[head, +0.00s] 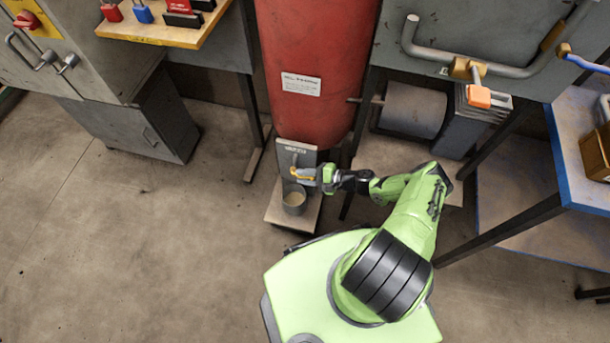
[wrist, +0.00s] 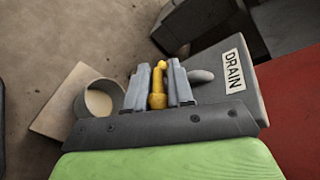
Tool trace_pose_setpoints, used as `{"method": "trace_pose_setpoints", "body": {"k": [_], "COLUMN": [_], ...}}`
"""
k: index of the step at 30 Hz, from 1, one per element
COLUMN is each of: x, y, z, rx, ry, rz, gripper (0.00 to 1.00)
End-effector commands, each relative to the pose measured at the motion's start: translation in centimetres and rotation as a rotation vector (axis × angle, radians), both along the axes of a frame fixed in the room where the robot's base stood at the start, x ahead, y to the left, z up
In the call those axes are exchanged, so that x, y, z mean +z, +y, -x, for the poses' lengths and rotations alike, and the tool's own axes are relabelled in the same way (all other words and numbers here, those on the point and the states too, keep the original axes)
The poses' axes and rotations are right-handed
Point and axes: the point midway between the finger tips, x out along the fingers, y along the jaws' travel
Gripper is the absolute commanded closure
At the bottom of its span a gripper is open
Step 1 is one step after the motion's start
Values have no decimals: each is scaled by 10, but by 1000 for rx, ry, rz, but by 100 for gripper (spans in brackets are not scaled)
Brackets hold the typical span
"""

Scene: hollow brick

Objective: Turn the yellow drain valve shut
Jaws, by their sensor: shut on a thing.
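The yellow drain valve handle (wrist: 158,88) is between the two grey fingers of my gripper (wrist: 160,85) in the wrist view. The fingers are closed on it from both sides. In the head view the handle (head: 294,171) shows as a small yellow spot at the tip of my gripper (head: 303,173). It is in front of a grey plate (wrist: 212,78) marked DRAIN, below the red tank (head: 315,70). A rounded grey pipe end (wrist: 201,76) shows beside the fingers. The fingers hide part of the valve body.
A round cup (head: 294,201) with pale contents stands on a board (head: 272,213) below the valve; it also shows in the wrist view (wrist: 98,100). A grey cylinder (head: 412,108) is right of the tank. A blue-edged table (head: 567,190) stands at right. Floor at left is clear.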

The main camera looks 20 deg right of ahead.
Motion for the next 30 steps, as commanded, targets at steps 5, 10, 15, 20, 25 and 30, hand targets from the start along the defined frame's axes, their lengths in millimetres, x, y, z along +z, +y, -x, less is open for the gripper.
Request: {"method": "trace_pose_setpoints", "body": {"k": [5,10,15,20,25,30], "x": [0,0,1,11,27,41], "y": [1,1,-1,-23,-60,-95], "z": [0,0,1,15,43,69], "rx": [0,0,-1,-5,-5,-4], "ry": [1,1,2,3,2,1], "rz": [0,0,1,3,2,2], "gripper": [69,62,62,62,62,62]}}
